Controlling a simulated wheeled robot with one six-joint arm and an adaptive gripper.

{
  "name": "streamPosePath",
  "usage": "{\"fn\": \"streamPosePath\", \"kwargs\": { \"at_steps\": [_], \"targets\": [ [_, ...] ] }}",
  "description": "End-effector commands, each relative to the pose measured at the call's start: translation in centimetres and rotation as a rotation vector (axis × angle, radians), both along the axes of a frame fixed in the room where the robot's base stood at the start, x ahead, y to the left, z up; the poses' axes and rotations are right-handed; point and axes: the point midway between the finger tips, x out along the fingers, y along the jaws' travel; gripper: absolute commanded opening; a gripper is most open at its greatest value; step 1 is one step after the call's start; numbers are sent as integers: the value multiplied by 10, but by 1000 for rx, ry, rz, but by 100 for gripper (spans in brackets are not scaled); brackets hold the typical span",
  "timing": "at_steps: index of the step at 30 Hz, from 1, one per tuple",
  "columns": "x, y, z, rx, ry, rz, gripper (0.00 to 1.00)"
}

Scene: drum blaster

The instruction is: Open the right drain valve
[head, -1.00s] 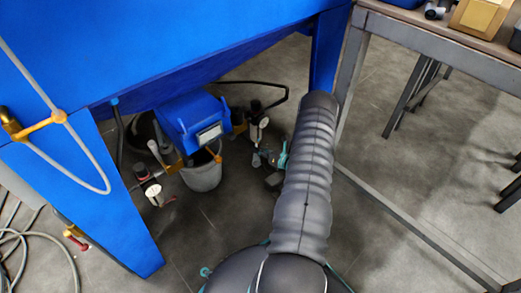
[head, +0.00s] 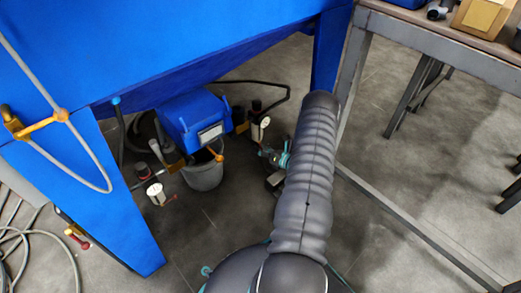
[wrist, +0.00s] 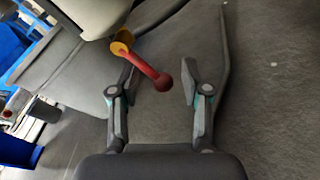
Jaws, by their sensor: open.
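In the wrist view a red valve lever (wrist: 150,67) with a round knob end runs from a yellow fitting (wrist: 122,45), below a pale rounded body. My gripper (wrist: 160,78) is open, and the lever's knob end lies between its two fingers in the picture. I cannot tell whether either finger touches it. In the head view my gripper (head: 270,154) is partly hidden by my arm and is low, just below the right gauge unit (head: 259,124). The right lever does not show clearly there. Another unit with a gauge (head: 157,188) and a red lever (head: 171,198) stands to the left.
The blue cabinet (head: 200,40) overhangs this space, with a blue leg (head: 115,195) at left. A grey bucket (head: 203,175) stands under a blue box (head: 193,118) between the units. A black hose passes behind. A metal workbench (head: 440,55) stands at right.

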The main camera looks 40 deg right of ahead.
Motion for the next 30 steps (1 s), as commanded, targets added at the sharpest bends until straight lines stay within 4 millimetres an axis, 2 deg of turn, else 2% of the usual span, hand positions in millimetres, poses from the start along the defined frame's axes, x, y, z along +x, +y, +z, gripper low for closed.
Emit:
{"fn": "streamPosePath", "kwargs": {
  "at_steps": [5,15,21,30],
  "targets": [
    [-11,-4,2,0,1,-2,47],
    [-72,-23,11,1,1,-6,47],
    [-101,-31,15,1,0,-4,47],
    [-114,-34,17,0,-1,0,47]
  ]
}}
